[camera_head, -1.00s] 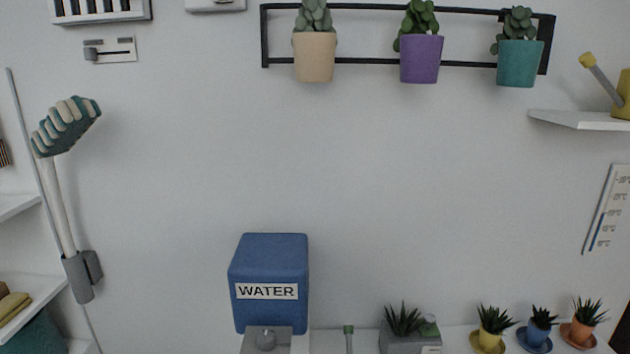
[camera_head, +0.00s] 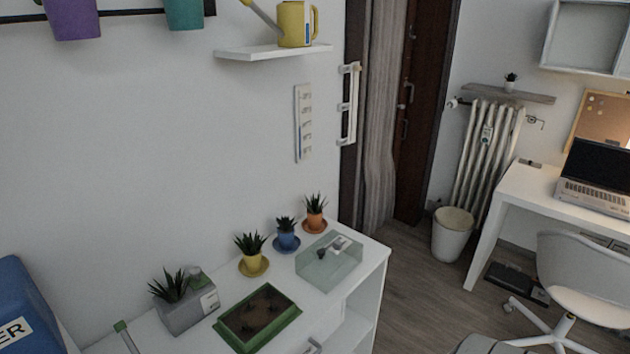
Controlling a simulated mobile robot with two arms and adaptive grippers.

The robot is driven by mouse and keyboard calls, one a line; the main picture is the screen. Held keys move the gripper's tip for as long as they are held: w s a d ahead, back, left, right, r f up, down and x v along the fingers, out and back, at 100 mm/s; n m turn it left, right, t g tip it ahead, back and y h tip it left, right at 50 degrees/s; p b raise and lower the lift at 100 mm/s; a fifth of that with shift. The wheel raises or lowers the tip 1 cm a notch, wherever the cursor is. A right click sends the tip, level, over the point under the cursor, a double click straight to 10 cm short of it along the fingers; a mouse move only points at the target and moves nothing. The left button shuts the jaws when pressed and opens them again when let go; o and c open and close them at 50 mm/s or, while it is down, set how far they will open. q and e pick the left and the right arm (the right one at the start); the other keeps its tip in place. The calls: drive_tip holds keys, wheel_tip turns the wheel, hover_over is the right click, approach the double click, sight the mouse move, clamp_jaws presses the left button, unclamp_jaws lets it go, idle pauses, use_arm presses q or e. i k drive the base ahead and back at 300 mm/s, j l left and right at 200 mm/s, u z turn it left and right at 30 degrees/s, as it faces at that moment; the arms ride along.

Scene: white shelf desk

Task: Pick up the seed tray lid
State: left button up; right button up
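A clear, pale green-tinted plastic cover, which looks like the seed tray lid (camera_head: 312,268), lies on the right part of the white desk top. A small dark item and a pale label show on or through it. The green seed tray (camera_head: 292,318) with dark soil sits to its left, nearer the front, with no cover on it. The lid and tray are apart. Neither of my grippers is in view.
Potted plants in yellow (camera_head: 252,264), blue (camera_head: 286,236) and orange (camera_head: 314,220) pots stand along the wall behind the lid. A grey planter (camera_head: 188,308) is left of the tray. A wall shelf holds a yellow watering can (camera_head: 295,24). Floor is open right of the desk.

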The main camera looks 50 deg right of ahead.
sight(323, 266)
drive_tip(key=z, duration=1.65)
drive_tip(key=i+l, duration=0.2)
drive_tip(key=l, duration=0.15)
drive_tip(key=z, duration=0.05)
